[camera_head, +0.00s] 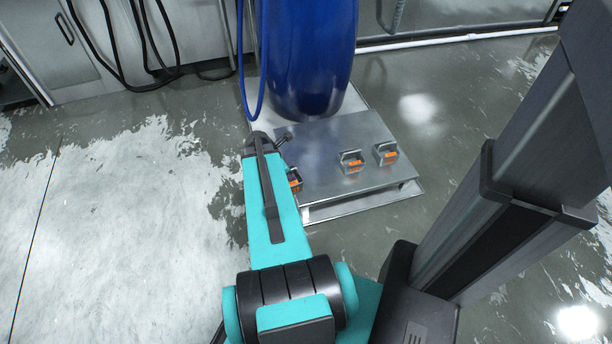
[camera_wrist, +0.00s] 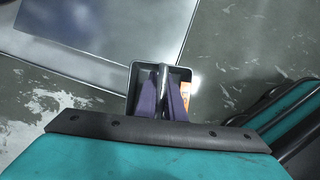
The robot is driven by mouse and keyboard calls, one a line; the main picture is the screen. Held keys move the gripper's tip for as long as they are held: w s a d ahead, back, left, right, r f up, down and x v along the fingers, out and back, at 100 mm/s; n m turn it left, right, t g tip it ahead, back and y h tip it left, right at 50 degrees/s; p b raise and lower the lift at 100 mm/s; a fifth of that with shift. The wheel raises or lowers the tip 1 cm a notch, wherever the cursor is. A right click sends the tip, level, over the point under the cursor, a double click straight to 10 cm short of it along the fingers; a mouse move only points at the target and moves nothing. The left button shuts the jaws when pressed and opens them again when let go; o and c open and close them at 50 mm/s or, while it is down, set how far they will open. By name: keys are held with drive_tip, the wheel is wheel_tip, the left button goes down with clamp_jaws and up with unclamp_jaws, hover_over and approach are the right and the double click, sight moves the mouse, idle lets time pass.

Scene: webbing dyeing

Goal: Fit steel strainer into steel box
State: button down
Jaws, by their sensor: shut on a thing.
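My gripper (camera_wrist: 163,100) is shut on a small open steel container with a dark rim and an orange label, which looks like the steel strainer (camera_wrist: 184,74). Its dark purple fingers reach inside the rim around a bright bar. In the head view the strainer (camera_head: 296,181) shows partly past my arm, at the left edge of the low steel box (camera_head: 325,135); my fingers are hidden there. I cannot tell the height of the strainer.
Two similar handled steel pieces with orange labels, a nearer one (camera_head: 351,162) and one to its right (camera_head: 386,153), sit on the box top. A large blue drum (camera_head: 308,60) stands behind, with a blue hose beside it. Wet, patchy floor (camera_head: 130,230) lies open at left.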

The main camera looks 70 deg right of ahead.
drive_tip(key=w+a+r+p, duration=0.6)
drive_tip(key=w+a+r, duration=0.35)
drive_tip(key=w, duration=0.25)
drive_tip(key=w+a+r+p, duration=0.6)
drive_tip(key=w+a+r, duration=0.35)
drive_tip(key=w, duration=0.25)
drive_tip(key=w+a+r+p, duration=0.3)
drive_tip(key=a+r, duration=0.4)
drive_tip(key=a, duration=0.3)
drive_tip(key=w+a+r+p, duration=0.4)
drive_tip(key=a+r, duration=0.3)
drive_tip(key=a, duration=0.4)
drive_tip(key=w+a+r+p, duration=0.3)
drive_tip(key=a+r, duration=0.4)
drive_tip(key=a, duration=0.3)
drive_tip(key=shift+w+a+r+n+p, duration=0.2)
drive_tip(key=shift+r+n+p, duration=0.1)
drive_tip(key=shift+p, duration=0.3)
drive_tip(key=shift+w, duration=0.15)
